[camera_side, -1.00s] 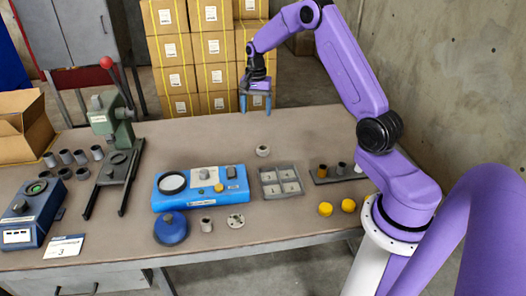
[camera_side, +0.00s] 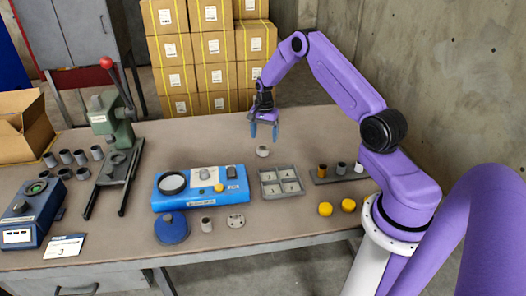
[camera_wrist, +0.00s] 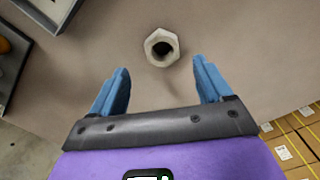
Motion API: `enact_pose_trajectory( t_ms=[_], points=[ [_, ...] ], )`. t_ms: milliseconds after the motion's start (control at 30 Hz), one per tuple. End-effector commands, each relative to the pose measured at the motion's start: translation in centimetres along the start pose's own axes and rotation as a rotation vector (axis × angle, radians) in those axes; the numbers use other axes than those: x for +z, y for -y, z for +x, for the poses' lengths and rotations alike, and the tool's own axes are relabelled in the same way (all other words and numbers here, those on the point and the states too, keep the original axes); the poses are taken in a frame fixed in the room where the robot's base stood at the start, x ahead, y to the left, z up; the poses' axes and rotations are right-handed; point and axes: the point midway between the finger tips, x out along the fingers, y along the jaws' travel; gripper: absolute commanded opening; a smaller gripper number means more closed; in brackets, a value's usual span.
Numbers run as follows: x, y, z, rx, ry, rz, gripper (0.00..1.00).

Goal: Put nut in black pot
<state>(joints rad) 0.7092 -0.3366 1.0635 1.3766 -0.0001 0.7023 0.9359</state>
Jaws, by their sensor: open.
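A dark cup (camera_side: 341,169), which looks like the black pot, stands in the middle of a small rack at the right, between a brown-yellow cup and a whitish one.
A blue device (camera_side: 200,199) lies left of the tray. The table behind the nut is clear.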

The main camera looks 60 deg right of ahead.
Motion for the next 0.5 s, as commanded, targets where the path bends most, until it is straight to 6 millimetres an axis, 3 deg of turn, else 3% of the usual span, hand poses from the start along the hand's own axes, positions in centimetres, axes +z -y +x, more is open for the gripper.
enact_pose_trajectory(
  t_ms=[167,500],
  points=[
    [0.0,0.0,0.9,-0.001,0.0,0.001,0.79],
    [0.1,0.3,5.1,0.0,0.0,0.001,0.79]
  ],
)
